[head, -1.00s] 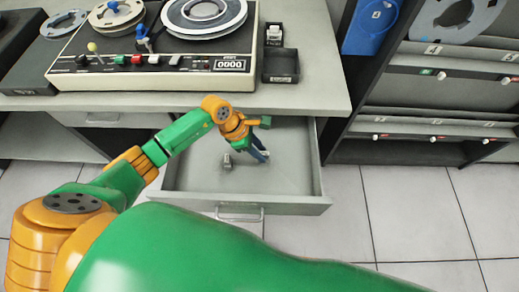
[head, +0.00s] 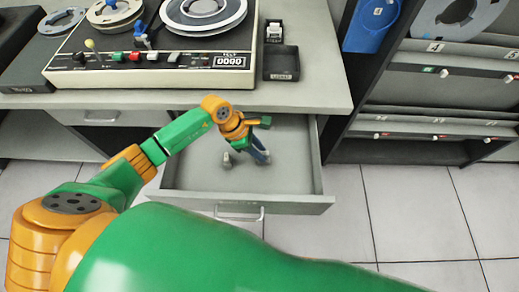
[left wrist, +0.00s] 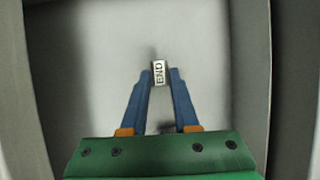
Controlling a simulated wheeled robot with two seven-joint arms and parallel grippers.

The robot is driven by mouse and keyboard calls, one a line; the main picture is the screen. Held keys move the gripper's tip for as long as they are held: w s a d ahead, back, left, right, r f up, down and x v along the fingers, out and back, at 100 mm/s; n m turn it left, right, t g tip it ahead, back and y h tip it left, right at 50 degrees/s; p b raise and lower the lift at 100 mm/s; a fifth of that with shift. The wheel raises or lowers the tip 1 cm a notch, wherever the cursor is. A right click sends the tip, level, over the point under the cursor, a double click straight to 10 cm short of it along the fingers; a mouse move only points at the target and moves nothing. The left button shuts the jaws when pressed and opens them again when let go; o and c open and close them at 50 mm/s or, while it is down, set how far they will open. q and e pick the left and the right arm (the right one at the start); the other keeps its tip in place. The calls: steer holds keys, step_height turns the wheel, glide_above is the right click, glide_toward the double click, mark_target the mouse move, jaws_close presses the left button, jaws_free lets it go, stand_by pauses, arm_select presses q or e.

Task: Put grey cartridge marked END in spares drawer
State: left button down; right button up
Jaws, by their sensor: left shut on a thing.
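The grey cartridge marked END (left wrist: 160,73) sits between the blue fingertips of my left gripper (left wrist: 159,76) in the left wrist view, its label facing the camera. My left gripper (head: 250,154) is shut on it and reaches down into the open grey drawer (head: 300,203) in the head view. The drawer's pale floor lies below the fingers. I cannot tell whether the cartridge touches the floor. A small grey shape (head: 227,159) shows left of the fingers in the head view; I cannot tell what it is. My right gripper is not in view.
The desktop edge (head: 310,104) overhangs the drawer's back. A tape recorder (head: 150,68) and a small black tray (head: 281,63) stand on the desk. A dark rack (head: 345,145) stands to the right. The drawer's right part is clear.

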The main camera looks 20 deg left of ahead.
arm_select(q)
steer(key=shift+f, duration=0.15)
steer(key=shift+f+b, duration=0.35)
steer(key=shift+b, duration=0.15)
steer(key=shift+f+b, duration=0.7)
steer(key=c, duration=0.6)
jaws_free()
steer(key=c, duration=0.3)
steer(key=shift+r, duration=0.1)
step_height(320, 180, up, 8)
steer(key=p, duration=0.7)
steer(key=shift+r, duration=0.1)
